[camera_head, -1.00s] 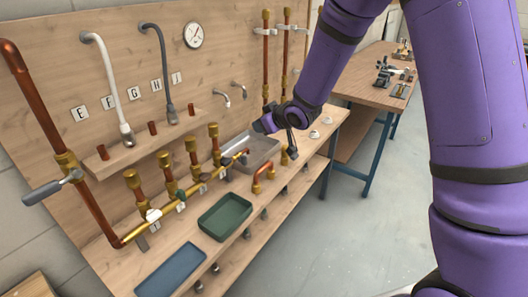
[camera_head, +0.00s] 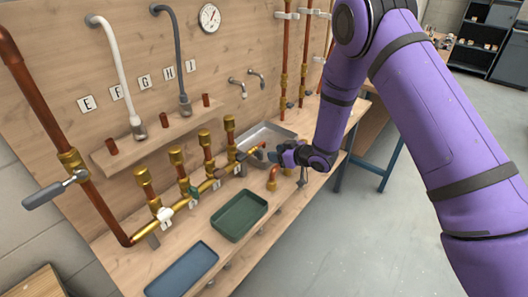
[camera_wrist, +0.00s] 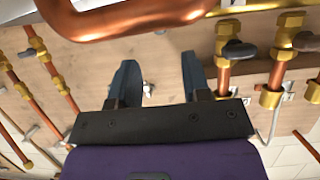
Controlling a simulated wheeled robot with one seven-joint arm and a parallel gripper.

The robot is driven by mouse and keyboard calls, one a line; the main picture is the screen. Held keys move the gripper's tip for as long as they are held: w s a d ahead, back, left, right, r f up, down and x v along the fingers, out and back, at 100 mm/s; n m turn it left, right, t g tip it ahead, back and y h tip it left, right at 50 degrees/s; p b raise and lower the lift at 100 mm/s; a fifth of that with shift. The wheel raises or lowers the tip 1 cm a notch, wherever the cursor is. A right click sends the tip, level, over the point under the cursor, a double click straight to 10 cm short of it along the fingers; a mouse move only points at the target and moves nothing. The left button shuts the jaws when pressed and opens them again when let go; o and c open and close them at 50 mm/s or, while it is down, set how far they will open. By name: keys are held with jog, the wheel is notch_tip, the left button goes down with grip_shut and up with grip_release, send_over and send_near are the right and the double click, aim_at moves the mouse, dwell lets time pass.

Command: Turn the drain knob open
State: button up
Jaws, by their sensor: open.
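A brass manifold (camera_head: 193,202) runs along the bench, with several capped upright stubs and small valve handles. At its far right end is a small dark and reddish fitting (camera_head: 261,148); I cannot tell for sure whether this is the drain knob. My gripper (camera_head: 273,156) is just right of that end, apart from it as far as I can see, pointing left. In the wrist view my gripper (camera_wrist: 158,80) has its two blue-grey fingers spread wide. Nothing is held between them; only the wooden board and a small blurred pale piece show beyond.
A curved copper pipe (camera_wrist: 125,17) lies close across the top of the wrist view. A metal sink tray (camera_head: 283,133) is behind the gripper. A green tray (camera_head: 239,232) and a blue tray (camera_head: 183,270) lie in front of the manifold. A lever valve (camera_head: 52,190) is at left.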

aim_at(262, 152)
jog(key=x, duration=0.7)
jog(key=shift+w+a+f, duration=0.1)
jog(key=shift+a, duration=0.1)
grip_shut()
